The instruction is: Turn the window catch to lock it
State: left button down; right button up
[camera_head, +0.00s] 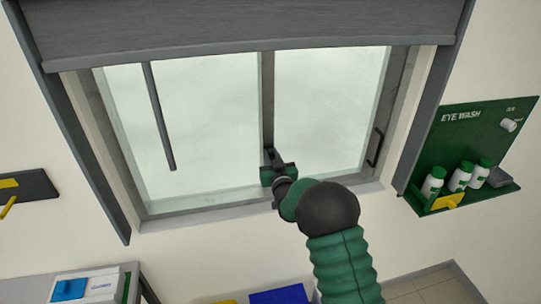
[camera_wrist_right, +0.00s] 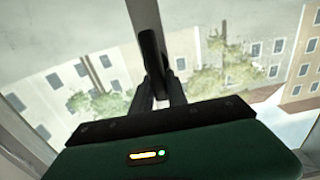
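The window catch (camera_wrist_right: 153,52) is a dark lever on the grey upright bar between the two panes. In the right wrist view it runs roughly along that bar, slightly tilted. My right gripper (camera_wrist_right: 161,88) has its two dark fingers close together, one on each side of the catch's near end, and looks shut on it. In the head view my right gripper (camera_head: 270,160) is at the lower end of the middle bar, and the catch is mostly hidden by it. My left gripper is not in view.
A grey blind (camera_head: 250,25) covers the window top. A dark rod (camera_head: 158,115) hangs before the left pane. A black handle (camera_head: 375,147) is on the right frame. A green eye wash board (camera_head: 470,150) with bottles hangs right. A white case (camera_head: 90,287) stands lower left.

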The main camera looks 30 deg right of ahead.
grip_shut()
jog(key=shift+f, duration=0.1)
jog(key=shift+d+f+m+b, duration=0.15)
jog(key=shift+m+b, duration=0.25)
jog(key=shift+b, duration=0.45)
jog(key=shift+s+d+f+m+b, duration=0.1)
jog(key=shift+d+f+m+b, duration=0.3)
jog(key=shift+m+b, duration=2.6)
jog(key=shift+s+d+f+m+b, duration=0.15)
jog(key=shift+d+f+m+b, duration=0.3)
jog(key=shift+m+b, duration=2.55)
jog(key=shift+s+d+f+m+b, duration=0.1)
jog(key=shift+d+f+m+b, duration=0.3)
jog(key=shift+m+b, duration=2.6)
jog(key=shift+a+f+n+b, duration=0.15)
jog(key=shift+f+n+b, duration=0.05)
jog(key=shift+n+b, duration=0.25)
jog(key=o, duration=0.6)
grip_release()
jog(key=shift+o, duration=0.2)
jog(key=shift+r, duration=0.15)
